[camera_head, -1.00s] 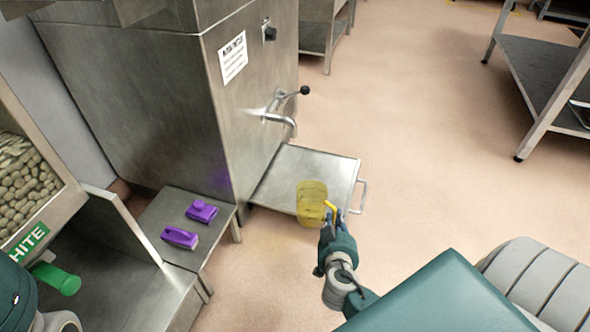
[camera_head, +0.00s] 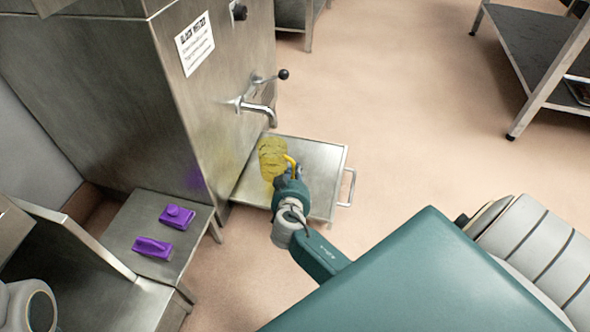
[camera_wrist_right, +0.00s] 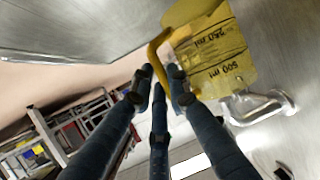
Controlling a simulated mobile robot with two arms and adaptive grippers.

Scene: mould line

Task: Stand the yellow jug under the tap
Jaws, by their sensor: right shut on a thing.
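The yellow jug (camera_head: 271,158) is see-through and appears over the metal shelf (camera_head: 318,160), just below the tap's spout in the head view. I cannot tell whether its base touches the shelf. The tap (camera_head: 262,110) juts from the steel melter, with a black-knobbed lever above it. My right gripper (camera_head: 291,174) is shut on the jug's handle, at the jug's near right side. The right wrist view shows the jug (camera_wrist_right: 215,60) with its volume marks, its handle at the fingertips (camera_wrist_right: 160,82), and the tap (camera_wrist_right: 258,106) close by. My left gripper is out of view.
The steel melter (camera_head: 140,100) stands at the left behind the shelf. Two purple things, one upper (camera_head: 177,216) and one lower (camera_head: 152,248), lie on a low steel bench (camera_head: 195,235). A rack (camera_head: 530,70) stands at the far right. Open floor lies between.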

